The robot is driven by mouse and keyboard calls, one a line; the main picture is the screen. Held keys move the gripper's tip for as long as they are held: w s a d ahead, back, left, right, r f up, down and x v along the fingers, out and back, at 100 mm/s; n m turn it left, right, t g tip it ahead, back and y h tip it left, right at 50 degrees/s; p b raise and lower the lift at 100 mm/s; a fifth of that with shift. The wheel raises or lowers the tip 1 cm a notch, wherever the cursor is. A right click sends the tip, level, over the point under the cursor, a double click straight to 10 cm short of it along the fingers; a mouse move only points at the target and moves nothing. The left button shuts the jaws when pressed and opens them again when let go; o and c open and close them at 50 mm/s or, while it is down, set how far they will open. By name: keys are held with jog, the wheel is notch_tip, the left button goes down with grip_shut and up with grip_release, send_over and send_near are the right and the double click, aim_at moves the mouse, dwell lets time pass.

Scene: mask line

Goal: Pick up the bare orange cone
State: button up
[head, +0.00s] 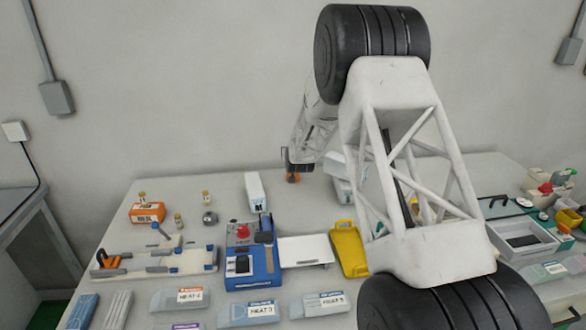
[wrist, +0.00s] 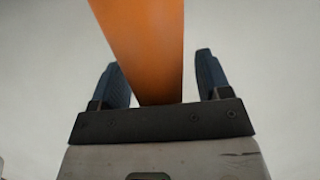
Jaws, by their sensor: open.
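The orange cone (wrist: 150,45) stretches from the top edge of the wrist view down between the two fingers of my gripper (wrist: 159,78). It looks bare and narrows towards the gripper. There is a visible gap between the cone and the right finger; the left finger is close beside it, and I cannot tell whether they touch. The fingers are apart. In the head view my gripper (head: 297,163) is over the back of the table, with a small orange patch (head: 293,178) of the cone just below it. The rest of the cone is hidden there.
A white carton (head: 256,192), an orange box (head: 147,212) and small bottles stand on the table (head: 230,182) to the left. A blue machine (head: 253,268) with a red knob and a yellow tray (head: 347,252) are nearer. My arm hides part of the right side.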

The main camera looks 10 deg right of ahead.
dwell(0.3)
jog(key=c, duration=1.2)
jog(key=shift+c, duration=0.2)
jog(key=shift+r, duration=0.2)
jog(key=shift+r, duration=0.6)
notch_tip(320, 180, up, 2)
jog(key=shift+r, duration=0.1)
jog(key=s+f+v, duration=0.1)
jog(key=f+v, duration=0.2)
jog(key=v, duration=1.2)
jog(key=shift+s+d, duration=0.15)
jog(key=shift+s, duration=0.2)
